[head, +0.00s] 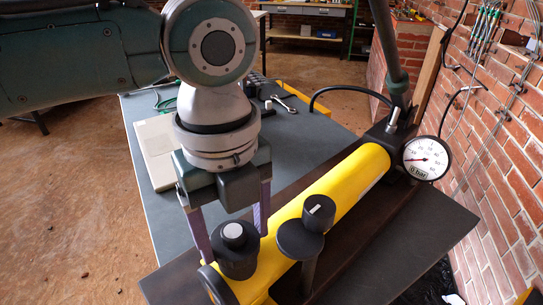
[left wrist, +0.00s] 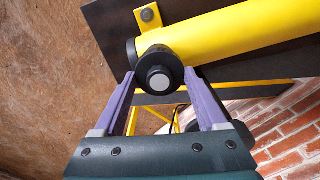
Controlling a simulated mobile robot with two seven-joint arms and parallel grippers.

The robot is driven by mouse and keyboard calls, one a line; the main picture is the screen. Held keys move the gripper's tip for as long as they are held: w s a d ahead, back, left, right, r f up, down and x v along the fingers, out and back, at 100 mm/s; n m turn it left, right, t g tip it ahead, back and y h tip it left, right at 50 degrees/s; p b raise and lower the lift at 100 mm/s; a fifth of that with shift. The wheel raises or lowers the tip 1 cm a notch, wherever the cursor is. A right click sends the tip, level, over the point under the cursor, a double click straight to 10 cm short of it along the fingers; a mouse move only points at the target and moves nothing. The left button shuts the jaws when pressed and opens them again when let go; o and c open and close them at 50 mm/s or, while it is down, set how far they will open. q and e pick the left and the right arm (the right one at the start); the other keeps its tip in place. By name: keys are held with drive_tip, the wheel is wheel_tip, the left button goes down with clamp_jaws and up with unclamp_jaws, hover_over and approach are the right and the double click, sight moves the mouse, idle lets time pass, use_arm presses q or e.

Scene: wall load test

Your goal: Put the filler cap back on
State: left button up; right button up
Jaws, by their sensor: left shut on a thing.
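The black filler cap (head: 238,258) has a raised centre with a pale grey top. It is at the near end of the yellow pump cylinder (head: 345,182). My left gripper (head: 234,248) points down with one finger on each side of the cap and is shut on it. In the left wrist view the cap (left wrist: 160,83) lies between the fingertips (left wrist: 160,74), in front of the yellow cylinder (left wrist: 245,32). The filler opening is hidden, so I cannot tell whether the cap is seated. My right gripper is not in view.
A black knob (head: 319,212) with a white mark and a black disc on a post (head: 300,240) stand close right of the cap. A pressure gauge (head: 426,158) and upright lever (head: 390,45) are at the far end. A brick wall (head: 500,140) runs along the right.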

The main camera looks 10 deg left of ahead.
use_arm(q)
drive_tip(key=shift+p, duration=0.3)
idle(0.6)
drive_tip(key=shift+f, duration=0.1)
drive_tip(key=o, duration=1.4)
wheel_tip(320, 180, up, 7)
drive_tip(key=p, duration=0.7)
drive_tip(key=shift+p, duration=0.4)
